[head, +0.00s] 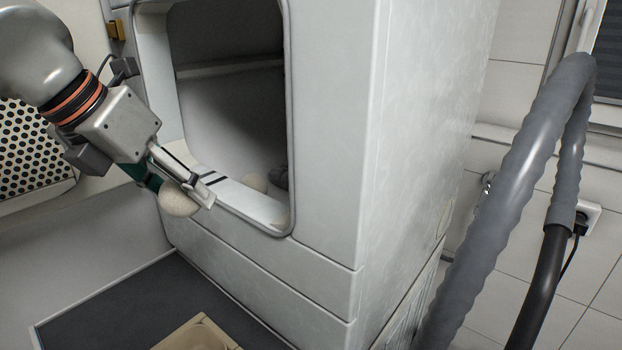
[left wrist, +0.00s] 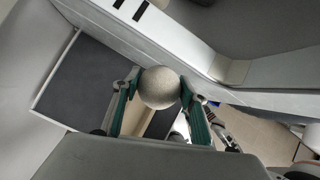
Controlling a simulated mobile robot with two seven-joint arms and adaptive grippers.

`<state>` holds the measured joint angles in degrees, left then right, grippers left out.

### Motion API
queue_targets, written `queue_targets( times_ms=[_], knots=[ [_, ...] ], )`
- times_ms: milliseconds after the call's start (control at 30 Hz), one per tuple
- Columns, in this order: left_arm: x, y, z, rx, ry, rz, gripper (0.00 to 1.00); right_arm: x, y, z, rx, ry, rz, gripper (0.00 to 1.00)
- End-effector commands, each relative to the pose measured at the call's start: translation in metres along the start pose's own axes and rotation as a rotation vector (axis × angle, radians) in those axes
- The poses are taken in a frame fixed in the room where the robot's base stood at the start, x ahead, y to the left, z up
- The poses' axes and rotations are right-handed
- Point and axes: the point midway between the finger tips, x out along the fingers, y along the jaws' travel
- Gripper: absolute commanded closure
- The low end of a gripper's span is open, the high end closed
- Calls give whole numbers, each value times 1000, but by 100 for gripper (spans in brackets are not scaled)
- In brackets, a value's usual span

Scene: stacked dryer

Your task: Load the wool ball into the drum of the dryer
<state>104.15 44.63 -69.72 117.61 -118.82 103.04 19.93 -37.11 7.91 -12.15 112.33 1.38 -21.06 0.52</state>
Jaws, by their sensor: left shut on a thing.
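A pale wool ball (head: 178,199) is held between the fingers of my left gripper (head: 182,192), in front of the lower edge of the dryer opening. In the left wrist view the ball (left wrist: 159,88) sits between both green fingertips (left wrist: 158,90). The dryer (head: 330,140) is white, with its opening uncovered and the drum (head: 228,115) visible inside. My right gripper is not in view.
The sill (head: 240,199) of the opening runs just right of my left gripper. A cardboard-coloured box (head: 197,336) stands on the dark mat (head: 110,300) below. A perforated panel (head: 28,150) is at left, and a grey hose (head: 515,190) loops at right.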

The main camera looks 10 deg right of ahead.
Motion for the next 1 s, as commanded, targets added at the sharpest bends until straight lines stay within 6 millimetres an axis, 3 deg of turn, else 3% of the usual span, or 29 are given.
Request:
queue_targets(
  times_ms=[167,700,1000],
  knots=[
    [9,-7,16,1,1,-2,81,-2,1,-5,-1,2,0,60],
    [77,-43,119,0,1,-1,81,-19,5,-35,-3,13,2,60],
    [105,-57,159,0,1,0,81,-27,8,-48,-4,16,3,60]
  ],
)
